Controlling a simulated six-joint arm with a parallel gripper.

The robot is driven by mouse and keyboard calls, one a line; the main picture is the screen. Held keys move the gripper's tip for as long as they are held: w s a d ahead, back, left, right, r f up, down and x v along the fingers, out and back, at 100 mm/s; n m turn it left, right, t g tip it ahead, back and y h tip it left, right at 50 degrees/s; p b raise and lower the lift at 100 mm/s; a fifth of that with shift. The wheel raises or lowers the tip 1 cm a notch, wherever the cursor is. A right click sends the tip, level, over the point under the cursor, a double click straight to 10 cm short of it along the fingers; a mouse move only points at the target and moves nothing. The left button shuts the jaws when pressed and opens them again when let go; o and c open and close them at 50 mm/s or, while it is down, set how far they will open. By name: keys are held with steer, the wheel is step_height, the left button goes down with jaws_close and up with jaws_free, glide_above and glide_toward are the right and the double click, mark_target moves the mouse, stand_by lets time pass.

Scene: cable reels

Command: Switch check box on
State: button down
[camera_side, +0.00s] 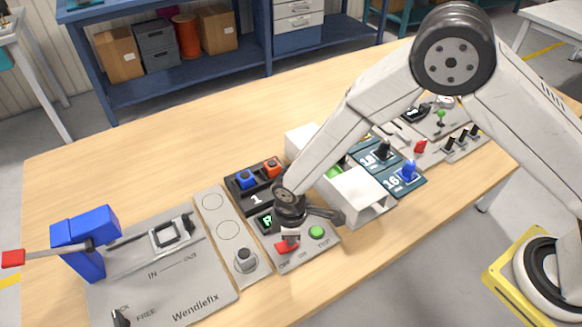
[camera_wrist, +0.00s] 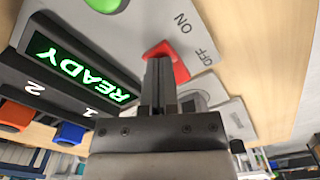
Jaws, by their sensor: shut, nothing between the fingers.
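The check box is a light grey panel (camera_side: 300,256) with a red switch (camera_side: 286,247), marked ON and OFF, and a green TEST button (camera_side: 317,232). Its small display (camera_side: 264,222) is lit; in the wrist view the display (camera_wrist: 80,72) reads READY in green. My gripper (camera_side: 289,236) points down over the panel, shut and empty. In the wrist view its closed fingertips (camera_wrist: 159,62) are right at the red switch (camera_wrist: 178,66) and hide part of it. I cannot tell whether they touch it or press it.
A black block holding a blue piece (camera_side: 246,179) and an orange-red piece (camera_side: 272,167) adjoins the check box. A white open box (camera_side: 358,193) stands close on the right. A panel with a blue lever stand (camera_side: 88,240) is at the left. The back left table is clear.

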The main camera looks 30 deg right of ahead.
steer(key=shift+r, duration=3.5)
